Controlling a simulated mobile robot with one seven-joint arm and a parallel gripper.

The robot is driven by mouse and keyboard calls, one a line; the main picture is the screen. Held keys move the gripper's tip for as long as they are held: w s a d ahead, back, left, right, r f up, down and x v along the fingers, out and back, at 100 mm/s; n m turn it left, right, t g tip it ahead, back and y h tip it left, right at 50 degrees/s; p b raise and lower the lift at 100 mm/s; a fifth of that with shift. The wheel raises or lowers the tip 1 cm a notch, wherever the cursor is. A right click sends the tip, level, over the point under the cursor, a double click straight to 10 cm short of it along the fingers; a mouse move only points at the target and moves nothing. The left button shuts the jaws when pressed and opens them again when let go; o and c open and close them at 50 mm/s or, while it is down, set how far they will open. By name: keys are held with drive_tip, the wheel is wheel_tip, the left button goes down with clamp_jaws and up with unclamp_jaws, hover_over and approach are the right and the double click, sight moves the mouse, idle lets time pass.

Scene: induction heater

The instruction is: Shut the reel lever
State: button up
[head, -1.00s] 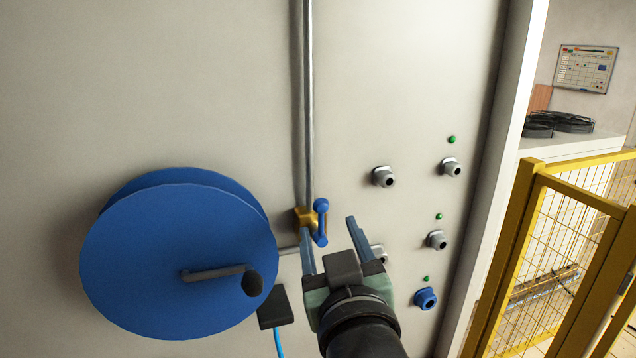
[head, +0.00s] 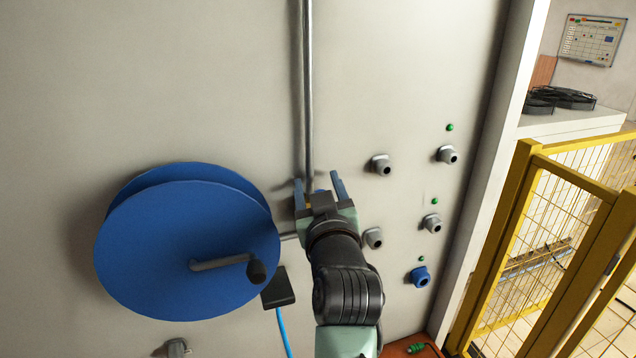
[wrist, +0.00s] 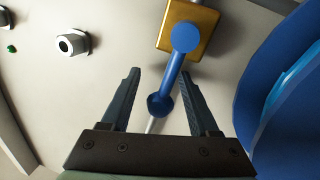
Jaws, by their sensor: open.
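The blue reel lever (wrist: 172,72) is mounted on a brass valve body (wrist: 207,38) on the wall pipe. In the wrist view its ball end lies between the fingers of my gripper (wrist: 158,100), which are open on both sides of it. I see no clear contact. In the head view my gripper (head: 318,188) is in front of the valve and hides most of it; only a bit of the blue lever (head: 320,190) shows between the fingers. The blue hose reel (head: 170,255), with a dark crank handle, is just left of my gripper.
Grey cable fittings (head: 381,165) and a blue one (head: 419,277) stick out of the wall to the right. A dark box (head: 279,288) with a blue hose hangs below the reel's right side. A yellow mesh fence (head: 520,240) stands at the right.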

drive_tip(key=shift+c, duration=0.3)
clamp_jaws()
idle(1.1)
